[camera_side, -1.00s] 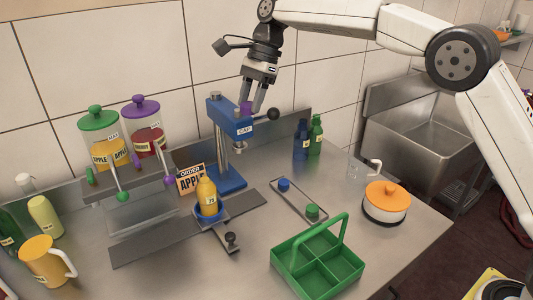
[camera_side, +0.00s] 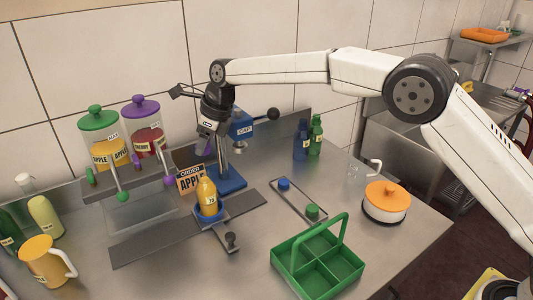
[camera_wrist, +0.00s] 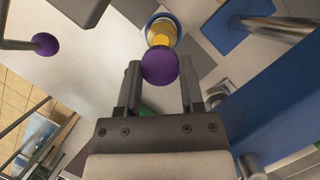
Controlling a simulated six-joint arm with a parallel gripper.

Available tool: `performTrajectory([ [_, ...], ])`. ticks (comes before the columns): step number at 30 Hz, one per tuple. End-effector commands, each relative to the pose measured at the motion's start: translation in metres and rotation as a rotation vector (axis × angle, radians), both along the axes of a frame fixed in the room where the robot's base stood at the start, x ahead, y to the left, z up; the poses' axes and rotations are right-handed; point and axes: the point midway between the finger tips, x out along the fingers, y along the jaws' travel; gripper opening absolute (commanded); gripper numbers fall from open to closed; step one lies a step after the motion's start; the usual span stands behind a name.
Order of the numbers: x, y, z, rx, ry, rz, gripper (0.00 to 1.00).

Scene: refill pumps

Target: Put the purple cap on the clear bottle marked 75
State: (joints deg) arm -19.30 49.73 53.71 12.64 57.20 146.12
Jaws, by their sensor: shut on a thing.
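The purple cap (camera_wrist: 160,66) is between my gripper's fingertips (camera_wrist: 160,85) in the wrist view, and my gripper is shut on it. The clear bottle (camera_side: 208,194), filled with orange-yellow liquid, stands upright in a blue ring holder; its small label looks like 75. In the wrist view the cap partly hides the bottle (camera_wrist: 160,38), which shows just beyond it. In the side view my gripper (camera_side: 208,150) is above the bottle, apart from it, and the cap is hard to make out there.
The blue CAP press (camera_side: 241,128) stands right behind my gripper. Dispensers with a green lid (camera_side: 96,114) and purple lid (camera_side: 139,105) stand left. The ORDER APPLE sign (camera_side: 190,179) is beside the bottle. A green crate (camera_side: 318,258) and orange-lidded pot (camera_side: 386,203) stand right.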

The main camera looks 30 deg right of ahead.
Motion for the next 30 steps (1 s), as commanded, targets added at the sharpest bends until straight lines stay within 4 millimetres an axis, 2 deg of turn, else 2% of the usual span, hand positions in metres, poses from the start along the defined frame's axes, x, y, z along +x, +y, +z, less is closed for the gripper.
performTrajectory([
  [4, 0.002, 0.005, -0.008, -0.001, 0.002, -0.050, 0.16],
  [17, 0.003, 0.007, -0.013, 0.000, 0.001, -0.070, 0.16],
  [30, 0.003, 0.007, -0.037, 0.000, 0.002, -0.069, 0.16],
])
